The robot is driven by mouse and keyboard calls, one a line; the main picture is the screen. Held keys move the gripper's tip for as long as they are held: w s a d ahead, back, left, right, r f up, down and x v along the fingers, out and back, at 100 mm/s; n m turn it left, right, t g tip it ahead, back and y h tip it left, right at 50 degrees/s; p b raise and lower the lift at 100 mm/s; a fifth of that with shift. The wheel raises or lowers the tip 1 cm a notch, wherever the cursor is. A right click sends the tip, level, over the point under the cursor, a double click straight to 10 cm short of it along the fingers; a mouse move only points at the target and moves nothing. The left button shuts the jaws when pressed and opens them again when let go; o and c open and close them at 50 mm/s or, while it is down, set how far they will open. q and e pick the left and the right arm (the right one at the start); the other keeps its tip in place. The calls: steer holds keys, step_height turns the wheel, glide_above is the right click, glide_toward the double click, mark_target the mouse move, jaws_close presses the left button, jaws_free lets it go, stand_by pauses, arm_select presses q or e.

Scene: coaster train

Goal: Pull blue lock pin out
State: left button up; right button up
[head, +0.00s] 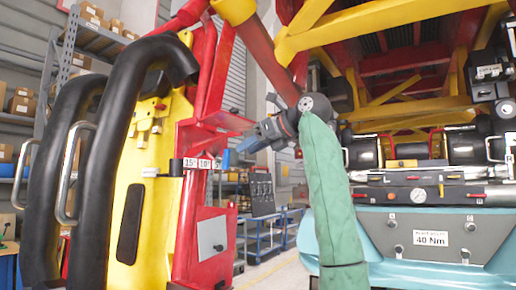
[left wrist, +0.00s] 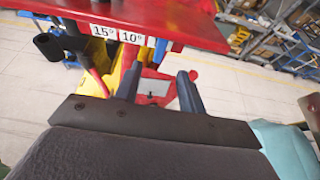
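The blue lock pin (head: 226,160) shows in the head view just right of the white 15°/10°/5° label strip (head: 197,163) on the red frame. In the left wrist view a blue piece, likely the pin (left wrist: 160,52), hangs below the edge of the red plate (left wrist: 150,22), right of the 10° mark. My left gripper (head: 241,147) is close to the pin, on its right. In the left wrist view its two dark fingers (left wrist: 160,84) are apart with nothing between them; the blue piece appears just beyond the fingertips. My right gripper is not in view.
A yellow seat back with black padded restraints (head: 130,150) stands left. A grey-blue console with a 40 Nm label (head: 431,240) stands right. Red and yellow beams (head: 385,25) are overhead. Blue carts (head: 262,235) and open floor lie behind.

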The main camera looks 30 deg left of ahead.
mark_target(229, 160)
arm_select(q)
steer(key=shift+p+x, duration=0.5)
steer(key=shift+x, duration=2.95)
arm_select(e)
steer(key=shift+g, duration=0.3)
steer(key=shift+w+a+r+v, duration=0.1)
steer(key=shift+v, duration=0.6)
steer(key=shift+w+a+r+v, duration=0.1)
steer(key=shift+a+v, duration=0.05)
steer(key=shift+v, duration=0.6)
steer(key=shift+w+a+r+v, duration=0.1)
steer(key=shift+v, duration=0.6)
arm_select(q)
steer(key=shift+s, duration=0.1)
steer(key=shift+c, duration=0.2)
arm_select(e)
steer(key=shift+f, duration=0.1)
arm_select(q)
jaws_close()
